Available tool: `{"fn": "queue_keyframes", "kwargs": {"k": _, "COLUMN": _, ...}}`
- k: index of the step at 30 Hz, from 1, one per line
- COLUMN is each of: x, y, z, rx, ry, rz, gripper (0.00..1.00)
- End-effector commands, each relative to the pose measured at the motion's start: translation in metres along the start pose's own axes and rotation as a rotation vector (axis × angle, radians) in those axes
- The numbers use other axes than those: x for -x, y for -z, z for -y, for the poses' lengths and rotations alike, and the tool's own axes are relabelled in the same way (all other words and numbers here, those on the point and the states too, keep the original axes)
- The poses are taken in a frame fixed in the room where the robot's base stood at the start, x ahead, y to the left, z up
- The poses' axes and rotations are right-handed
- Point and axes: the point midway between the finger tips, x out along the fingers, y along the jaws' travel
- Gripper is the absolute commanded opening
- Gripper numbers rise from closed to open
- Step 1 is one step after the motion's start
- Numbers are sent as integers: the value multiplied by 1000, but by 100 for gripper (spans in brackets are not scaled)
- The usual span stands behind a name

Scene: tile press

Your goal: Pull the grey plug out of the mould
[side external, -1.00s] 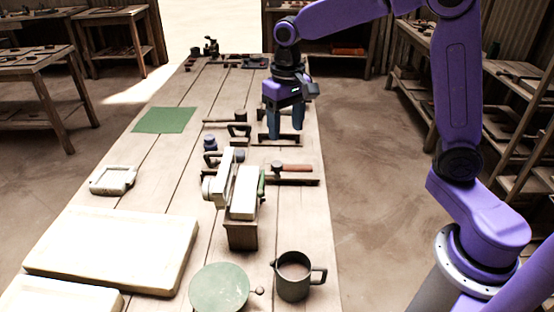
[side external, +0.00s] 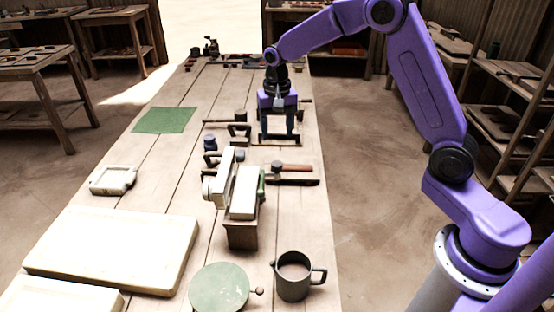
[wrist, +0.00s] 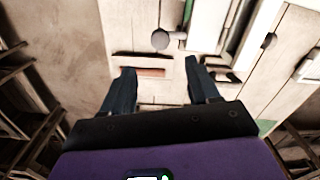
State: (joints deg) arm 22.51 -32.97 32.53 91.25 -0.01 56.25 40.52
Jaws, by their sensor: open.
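My gripper (side external: 278,136) is open above the far right part of the bench, its two fingers pointing down and apart. In the wrist view my gripper (wrist: 160,70) has nothing between its fingers but bench top and small items beyond. A cream block-like press (side external: 243,192) on a wooden base stands nearer the camera than my gripper. A small cream tray-like piece (side external: 113,180) lies at the left. I cannot make out a grey plug for certain, or which piece is the mould.
A red-handled tool (side external: 297,168) and a dark bar lie just in front of my gripper. A grey jug (side external: 293,277), a green disc (side external: 219,288) and large cream slabs (side external: 113,250) fill the near end. A green mat (side external: 164,120) lies far left. Bare planks separate them.

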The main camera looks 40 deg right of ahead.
Motion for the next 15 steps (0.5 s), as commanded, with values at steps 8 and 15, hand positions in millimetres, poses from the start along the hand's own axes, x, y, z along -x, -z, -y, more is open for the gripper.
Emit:
{"fn": "queue_keyframes", "kwargs": {"k": 8, "x": -54, "y": -1, "z": -1, "rx": 1, "ry": -3, "rz": 3, "gripper": 60}}
{"fn": "queue_keyframes", "kwargs": {"k": 15, "x": -90, "y": -1, "z": 0, "rx": 0, "ry": -2, "rz": 2, "gripper": 60}}
